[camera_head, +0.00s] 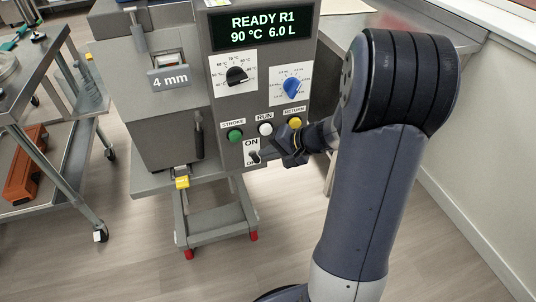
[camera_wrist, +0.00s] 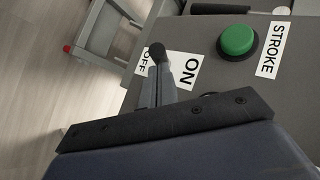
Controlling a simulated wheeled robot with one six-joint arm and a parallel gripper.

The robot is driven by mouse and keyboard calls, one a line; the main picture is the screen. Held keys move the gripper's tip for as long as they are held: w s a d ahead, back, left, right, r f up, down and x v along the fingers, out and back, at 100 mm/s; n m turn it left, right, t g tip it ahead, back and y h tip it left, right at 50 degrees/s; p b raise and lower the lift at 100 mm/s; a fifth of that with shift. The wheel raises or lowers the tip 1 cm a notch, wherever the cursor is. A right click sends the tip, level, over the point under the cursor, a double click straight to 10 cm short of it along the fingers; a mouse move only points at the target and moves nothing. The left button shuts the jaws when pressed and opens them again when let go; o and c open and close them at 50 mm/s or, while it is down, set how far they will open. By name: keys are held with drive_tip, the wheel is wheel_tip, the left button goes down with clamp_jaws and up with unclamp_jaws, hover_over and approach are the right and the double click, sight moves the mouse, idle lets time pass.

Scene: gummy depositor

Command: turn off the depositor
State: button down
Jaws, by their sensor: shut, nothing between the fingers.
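The depositor (camera_head: 160,120) is a grey machine with a lit display (camera_head: 247,27) reading "READY R1 90 °C 6.0 L". Low on its panel is the power switch (camera_head: 254,157), a small lever between an ON label and a partly hidden OFF label. In the wrist view, the switch's round black knob (camera_wrist: 157,51) shows just beyond my fingertips. I cannot tell its setting for certain. My gripper (camera_head: 284,159) is shut and empty, just right of the switch. In the wrist view, the fingers (camera_wrist: 155,75) appear at or very near the lever; contact is unclear.
Above the switch are a green STROKE button (camera_head: 235,135), a white RUN button (camera_head: 266,129) and a yellow RETURN button (camera_head: 295,123), close to my gripper. Black (camera_head: 237,76) and blue (camera_head: 292,87) dials sit higher. A cart (camera_head: 62,165) stands left; a wall is right.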

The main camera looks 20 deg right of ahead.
drive_tip(key=shift+s+f+t+b, duration=0.15)
drive_tip(key=shift+f+t+b, duration=0.2)
drive_tip(key=shift+b, duration=0.95)
drive_tip(key=f+t+b, duration=0.1)
drive_tip(key=b, duration=0.5)
drive_tip(key=s+f+n+t+y+b, duration=0.1)
drive_tip(key=b, duration=0.5)
drive_tip(key=shift+t+b, duration=0.25)
drive_tip(key=shift+b, duration=0.15)
drive_tip(key=shift+f+b, duration=0.2)
drive_tip(key=shift+b, duration=0.25)
drive_tip(key=shift+s+r, duration=0.1)
drive_tip(key=shift+r, duration=0.05)
